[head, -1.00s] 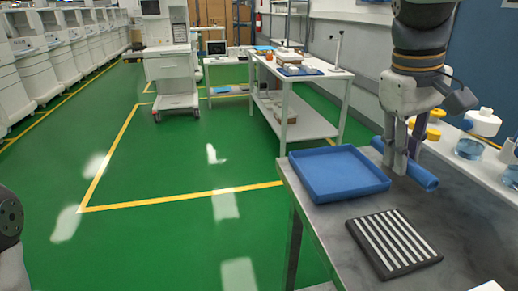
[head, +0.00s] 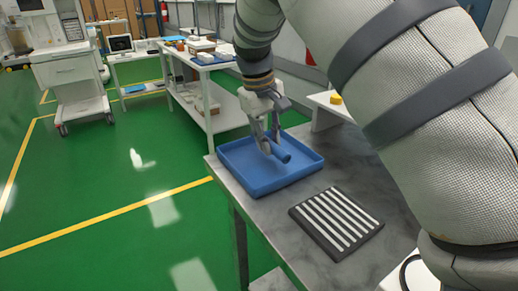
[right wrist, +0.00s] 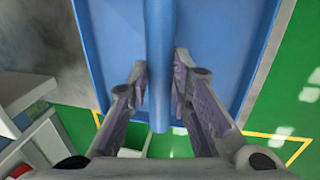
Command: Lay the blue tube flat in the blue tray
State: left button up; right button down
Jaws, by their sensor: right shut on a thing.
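The blue tube (head: 282,153) is held lengthwise across my right gripper (head: 268,143), whose fingers are shut on it. The tube and gripper are over the inside of the blue tray (head: 238,168), which sits on the grey table's far left corner. In the right wrist view the tube (right wrist: 160,50) runs between the two fingers (right wrist: 160,82), with the tray floor (right wrist: 215,50) behind it. Its near end reaches past the tray edge in that picture. I cannot tell whether the tube touches the tray. My left gripper is not in view.
A black rack with white stripes (head: 336,221) lies on the grey table (head: 270,205), in front of the tray. My right arm covers the table's right side. A white shelf table (head: 205,95) and a medical cart (head: 70,75) stand farther back. The green floor at left is clear.

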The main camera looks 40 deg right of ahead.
jog(key=shift+w+f, duration=0.2)
jog(key=shift+f, duration=1.45)
jog(key=shift+f, duration=0.15)
jog(key=c, duration=1.4)
grip_release()
jog(key=shift+c, duration=0.2)
notch_tip(320, 180, up, 12)
jog(key=a, duration=0.2)
jog(key=shift+w+a, duration=0.1)
jog(key=shift+a, duration=0.05)
